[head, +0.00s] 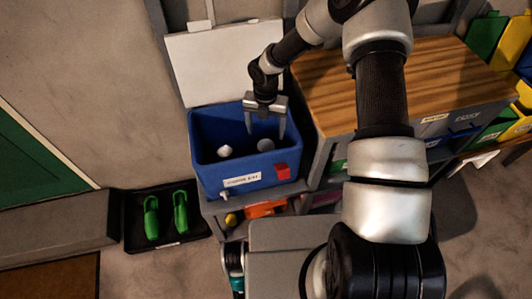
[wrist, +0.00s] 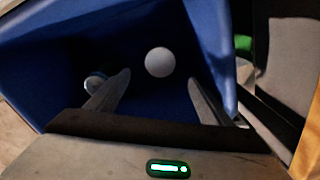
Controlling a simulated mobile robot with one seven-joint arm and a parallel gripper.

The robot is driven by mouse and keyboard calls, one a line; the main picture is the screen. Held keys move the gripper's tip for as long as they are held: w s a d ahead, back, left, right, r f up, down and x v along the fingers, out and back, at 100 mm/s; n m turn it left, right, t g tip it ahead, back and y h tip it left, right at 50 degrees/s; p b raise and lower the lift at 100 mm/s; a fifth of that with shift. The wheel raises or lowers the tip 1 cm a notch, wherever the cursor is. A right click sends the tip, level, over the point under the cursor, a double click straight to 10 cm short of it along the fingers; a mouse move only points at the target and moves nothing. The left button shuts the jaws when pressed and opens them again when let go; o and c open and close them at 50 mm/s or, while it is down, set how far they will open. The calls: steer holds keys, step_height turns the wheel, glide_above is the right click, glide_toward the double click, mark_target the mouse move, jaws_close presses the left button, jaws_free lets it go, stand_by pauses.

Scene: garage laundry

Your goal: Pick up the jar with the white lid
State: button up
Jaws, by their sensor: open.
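Two pale items lie inside the blue bin (head: 208,172). I cannot tell for sure which is the white-lidded jar. My gripper (head: 265,132) points down into the bin, open and empty, above the right item. Its fingers (wrist: 158,80) also show in the wrist view.
The bin's walls (wrist: 45,60) surround the fingers. A white panel (head: 225,62) stands behind the bin. A wood-topped cabinet (head: 325,88) is close on the right. A red block (head: 282,170) is on the bin's front. Green shoes (head: 165,215) lie on a floor tray at left.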

mark_target(266, 147)
step_height(266, 147, down, 9)
steer(key=shift+r, duration=0.1)
steer(key=shift+w+f+b, duration=0.15)
steer(key=shift+f, duration=1.05)
steer(key=shift+w+f+b, duration=0.15)
steer(key=shift+f, duration=1.05)
steer(key=c, duration=1.2)
